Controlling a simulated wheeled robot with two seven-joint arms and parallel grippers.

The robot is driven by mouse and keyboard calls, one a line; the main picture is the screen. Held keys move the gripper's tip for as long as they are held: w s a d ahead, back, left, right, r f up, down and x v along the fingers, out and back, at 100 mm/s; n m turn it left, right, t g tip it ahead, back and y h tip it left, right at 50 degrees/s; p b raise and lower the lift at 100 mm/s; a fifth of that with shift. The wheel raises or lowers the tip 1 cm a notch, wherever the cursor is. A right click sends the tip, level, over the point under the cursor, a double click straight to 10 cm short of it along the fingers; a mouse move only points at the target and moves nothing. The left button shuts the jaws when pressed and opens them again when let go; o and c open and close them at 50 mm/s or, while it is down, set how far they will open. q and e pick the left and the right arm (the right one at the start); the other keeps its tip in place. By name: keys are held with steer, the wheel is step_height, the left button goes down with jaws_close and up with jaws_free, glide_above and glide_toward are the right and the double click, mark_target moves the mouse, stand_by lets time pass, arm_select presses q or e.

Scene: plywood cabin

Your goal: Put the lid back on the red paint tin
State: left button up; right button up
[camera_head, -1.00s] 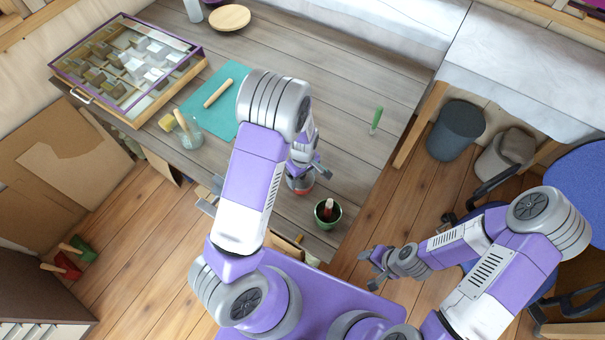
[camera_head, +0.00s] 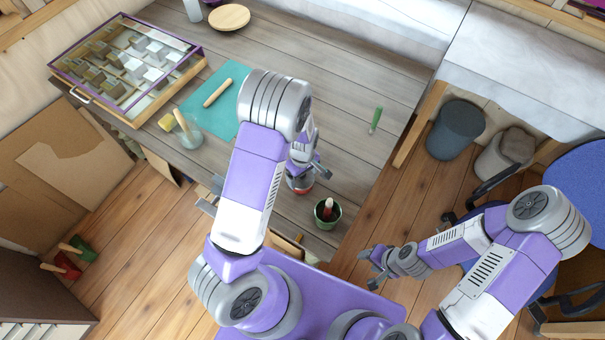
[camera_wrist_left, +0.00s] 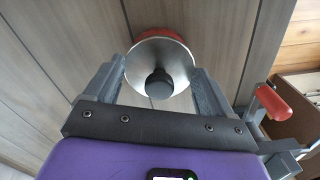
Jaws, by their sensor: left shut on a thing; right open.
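The red paint tin (camera_head: 303,190) stands on the grey plank table, mostly hidden under my left wrist in the head view. In the left wrist view its red rim (camera_wrist_left: 167,33) shows as an arc behind the lid. The lid (camera_wrist_left: 145,62) is a silvery disc with a dark knob. My left gripper (camera_wrist_left: 159,72) is shut on the lid, with one finger on each side of it. The lid is over the tin; I cannot tell whether it is seated. My right gripper (camera_head: 372,265) is open and empty, off the table's front right edge.
A green pot (camera_head: 327,214) stands near the tin, by the table edge. A green-handled tool (camera_head: 376,119) lies to the right. A teal mat (camera_head: 222,112), a glass jar (camera_head: 189,136) and a display case (camera_head: 130,68) are to the left. A red handle (camera_wrist_left: 273,103) shows in the left wrist view.

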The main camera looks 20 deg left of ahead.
arm_select(q)
steer(key=shift+f, duration=0.15)
stand_by(0.8)
steer(key=o, duration=0.8)
steer(key=shift+o, duration=0.2)
steer(key=shift+r+p, duration=3.05)
steer(key=shift+r, duration=0.5)
steer(key=shift+c, duration=0.3)
jaws_close()
